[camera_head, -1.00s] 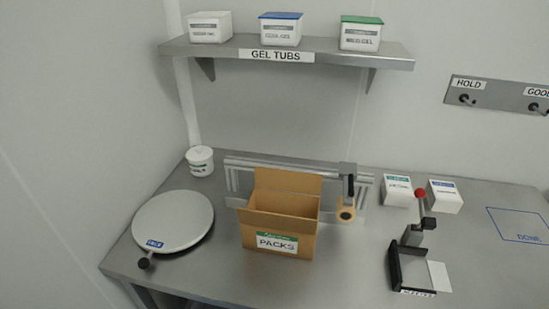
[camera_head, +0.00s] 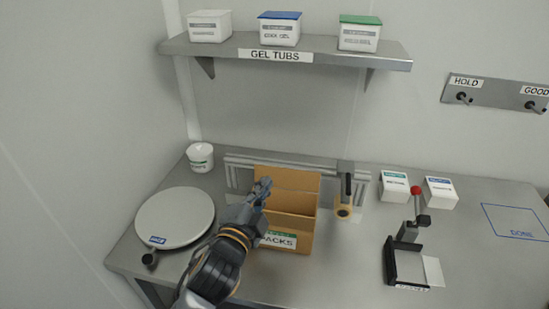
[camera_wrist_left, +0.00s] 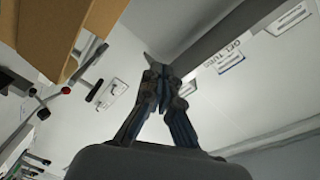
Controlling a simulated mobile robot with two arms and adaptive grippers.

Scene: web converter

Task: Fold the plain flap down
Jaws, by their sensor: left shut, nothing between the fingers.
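The open brown cardboard box (camera_head: 300,238) stands on the bench with a PACKS label on its front, partly covered by my left arm. A plain, unprinted flap (camera_head: 295,179) stands raised along its back edge. My left gripper (camera_head: 264,186) is at the box's left side, in front of the raised flap in the picture; I cannot tell whether it touches the box. Its fingers are shut and empty in the left wrist view (camera_wrist_left: 158,68), where part of the brown cardboard (camera_wrist_left: 50,35) shows at upper left. The box's left side is hidden. My right gripper is out of view.
A round plate (camera_head: 174,218) stands left of the box, a white tub (camera_head: 200,157) behind it. A tape dispenser (camera_head: 344,196) is right of the box. A black fixture with a red-knobbed lever (camera_head: 408,236) and two white cartons (camera_head: 394,187) stand farther right. A shelf (camera_head: 225,46) hangs above.

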